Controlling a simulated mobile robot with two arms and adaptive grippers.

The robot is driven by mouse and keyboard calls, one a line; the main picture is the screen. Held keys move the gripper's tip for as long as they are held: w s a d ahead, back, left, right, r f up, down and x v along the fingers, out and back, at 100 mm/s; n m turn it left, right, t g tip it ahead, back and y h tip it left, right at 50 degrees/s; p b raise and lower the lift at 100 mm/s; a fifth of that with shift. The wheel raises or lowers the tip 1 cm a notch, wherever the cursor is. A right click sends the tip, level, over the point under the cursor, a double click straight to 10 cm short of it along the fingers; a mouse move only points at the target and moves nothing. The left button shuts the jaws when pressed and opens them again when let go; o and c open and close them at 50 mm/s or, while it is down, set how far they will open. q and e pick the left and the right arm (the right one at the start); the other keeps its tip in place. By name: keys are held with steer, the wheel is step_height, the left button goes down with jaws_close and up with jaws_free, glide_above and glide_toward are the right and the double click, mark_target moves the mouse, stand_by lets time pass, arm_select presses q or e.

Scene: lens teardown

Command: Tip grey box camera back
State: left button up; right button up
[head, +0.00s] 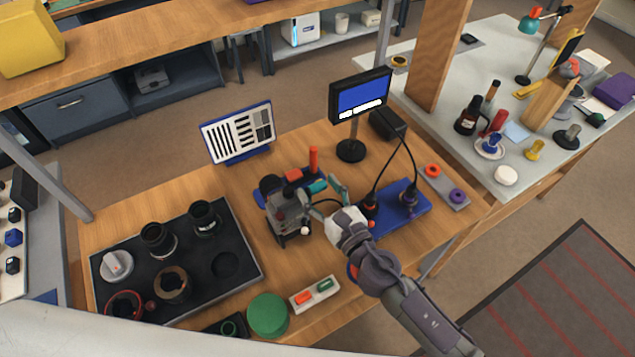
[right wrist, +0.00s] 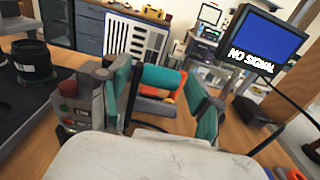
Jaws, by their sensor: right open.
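The grey box camera (head: 288,215) stands on the wooden bench, just left of my right gripper in the head view. In the right wrist view the grey box with a red button and an "ON" label (right wrist: 85,112) is close at the left, beside the left finger. My right gripper (head: 328,194) is open, its teal-padded fingers (right wrist: 160,88) apart. A teal cylinder (right wrist: 161,78) shows beyond the gap between them. I cannot tell whether a finger touches the camera. My left gripper is not in view.
A monitor reading "NO SIGNAL" (head: 361,97) and a striped test chart (head: 237,133) stand behind. A black tray (head: 185,245) with lens parts lies left. A blue board (head: 400,212) with cables lies right. A green disc (head: 268,314) and a two-button box (head: 314,293) are in front.

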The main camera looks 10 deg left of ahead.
steer(key=shift+w+a, duration=0.35)
steer(key=shift+w, duration=0.1)
jaws_close()
